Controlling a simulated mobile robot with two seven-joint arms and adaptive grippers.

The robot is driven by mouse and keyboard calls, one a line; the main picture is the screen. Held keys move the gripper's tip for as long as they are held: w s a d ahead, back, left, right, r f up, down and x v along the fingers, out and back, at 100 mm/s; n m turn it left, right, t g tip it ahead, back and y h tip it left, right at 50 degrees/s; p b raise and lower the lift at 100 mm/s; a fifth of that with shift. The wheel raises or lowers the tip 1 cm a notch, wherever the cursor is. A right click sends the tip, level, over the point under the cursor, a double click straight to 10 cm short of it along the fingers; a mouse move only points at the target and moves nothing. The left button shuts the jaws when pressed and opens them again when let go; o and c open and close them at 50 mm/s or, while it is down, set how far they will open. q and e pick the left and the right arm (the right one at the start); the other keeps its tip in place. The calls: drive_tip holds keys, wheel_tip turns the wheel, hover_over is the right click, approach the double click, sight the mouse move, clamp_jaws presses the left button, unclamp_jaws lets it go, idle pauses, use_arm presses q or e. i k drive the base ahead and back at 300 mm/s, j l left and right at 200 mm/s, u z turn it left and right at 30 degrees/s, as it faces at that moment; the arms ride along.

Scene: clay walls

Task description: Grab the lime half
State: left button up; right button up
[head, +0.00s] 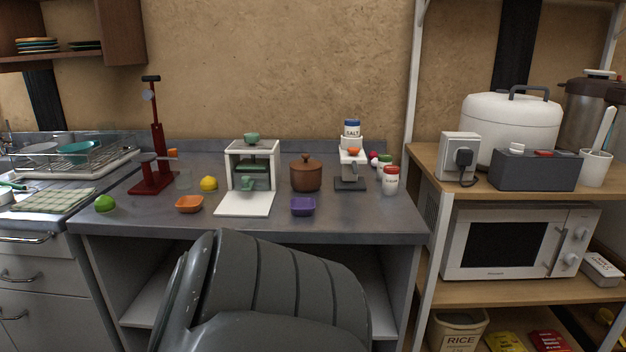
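A bright green lime piece (104,203) lies on the grey counter (150,221) at its front left corner, in the head view. It looks rounded on top; its cut face is not clear from here. Neither of my grippers shows in this view.
A dark red press (154,172) stands behind the lime. An orange bowl (189,204), a yellow lemon (208,183), a white machine (248,203), a brown pot (306,176) and a purple bowl (303,206) stand to its right. A large dark grey ridged shape blocks the lower middle.

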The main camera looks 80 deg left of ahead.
sight(104, 205)
drive_tip(key=u, duration=3.4)
drive_tip(key=i+l+u, duration=0.1)
drive_tip(key=u, duration=0.35)
drive_tip(key=i+l+u, duration=0.25)
drive_tip(key=u, duration=0.2)
drive_tip(key=i, duration=0.05)
